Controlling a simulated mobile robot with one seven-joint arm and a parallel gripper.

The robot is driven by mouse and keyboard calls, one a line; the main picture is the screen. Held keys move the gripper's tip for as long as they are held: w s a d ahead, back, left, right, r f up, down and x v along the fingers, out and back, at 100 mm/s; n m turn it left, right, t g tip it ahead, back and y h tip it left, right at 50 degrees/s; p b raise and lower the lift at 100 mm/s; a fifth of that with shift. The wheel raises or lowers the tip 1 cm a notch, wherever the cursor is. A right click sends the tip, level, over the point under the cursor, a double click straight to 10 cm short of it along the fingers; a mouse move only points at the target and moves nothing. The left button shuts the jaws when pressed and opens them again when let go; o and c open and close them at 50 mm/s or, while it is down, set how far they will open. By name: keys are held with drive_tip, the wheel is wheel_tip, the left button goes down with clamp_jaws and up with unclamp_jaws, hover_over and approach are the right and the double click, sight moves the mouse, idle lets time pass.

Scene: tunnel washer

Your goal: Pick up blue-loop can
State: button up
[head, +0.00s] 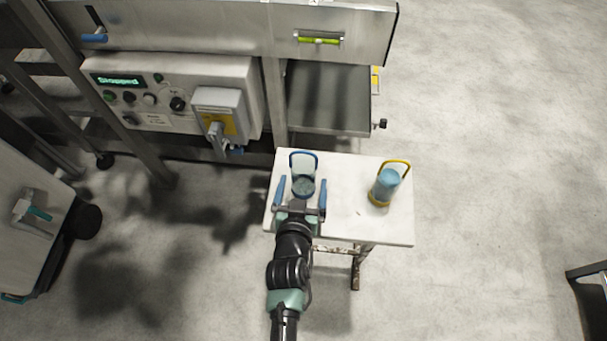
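The blue-loop can (303,168) stands on the left part of a small white table (343,225). It is a pale can with a dark blue loop over its top. My gripper (302,182) comes in from the front with its two blue fingers spread. The can's lower part shows between or just beyond the fingers. I cannot tell whether the fingers touch it; a gap shows on each side. A second can (386,184), blue with a yellow loop, stands on the table's right part.
A steel machine with a control panel (170,98) reading "Stopped" stands behind and left of the table. A grey tray (328,97) sits close behind the table. A pale cabinet (35,200) is at far left.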

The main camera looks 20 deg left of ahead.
drive_tip(key=c, duration=1.3)
